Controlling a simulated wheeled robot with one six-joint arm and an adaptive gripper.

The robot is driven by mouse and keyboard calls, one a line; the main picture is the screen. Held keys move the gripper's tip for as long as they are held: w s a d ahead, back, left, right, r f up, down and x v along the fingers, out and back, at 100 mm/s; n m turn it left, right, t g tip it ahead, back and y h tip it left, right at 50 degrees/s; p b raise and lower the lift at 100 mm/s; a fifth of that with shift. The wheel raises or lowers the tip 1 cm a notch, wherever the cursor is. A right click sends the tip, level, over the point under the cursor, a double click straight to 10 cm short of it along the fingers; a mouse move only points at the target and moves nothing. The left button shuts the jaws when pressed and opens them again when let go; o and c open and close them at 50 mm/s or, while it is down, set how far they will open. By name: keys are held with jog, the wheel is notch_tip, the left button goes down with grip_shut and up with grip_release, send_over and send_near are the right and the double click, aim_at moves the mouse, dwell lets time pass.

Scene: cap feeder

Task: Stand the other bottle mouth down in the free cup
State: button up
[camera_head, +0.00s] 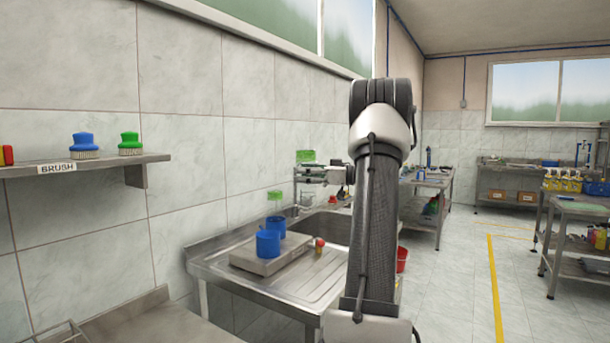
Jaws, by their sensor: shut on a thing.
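Two blue cups stand on a grey block on the steel drainboard. The front cup (268,244) looks empty. Above the back cup (276,226) a green bottle (274,196) shows, seemingly standing in it; its lower part is hard to make out. My gripper (312,168) points left, above and to the right of the cups, over the sink side. It is shut on a second green bottle (305,156), whose green part shows above the fingers. The fingers and clutter behind hide its lower part, so I cannot tell where its mouth is. The held bottle is apart from both cups.
A small yellow and red item (319,246) stands on the drainboard (285,285) right of the block (262,262). The sink (325,228) lies behind. A wall shelf (85,165) with brushes is at left. My arm hides part of the sink.

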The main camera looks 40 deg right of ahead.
jog(key=w+a+f, duration=0.3)
jog(key=w, duration=0.5)
jog(key=w+a+f, duration=0.2)
jog(key=w+f, duration=0.1)
jog(key=w, duration=0.5)
notch_tip(320, 180, down, 12)
jog(key=shift+s+r, duration=0.2)
jog(key=shift+a+f, duration=0.1)
jog(key=shift+f, duration=0.05)
jog(key=shift+f, duration=0.35)
jog(key=o, duration=0.9)
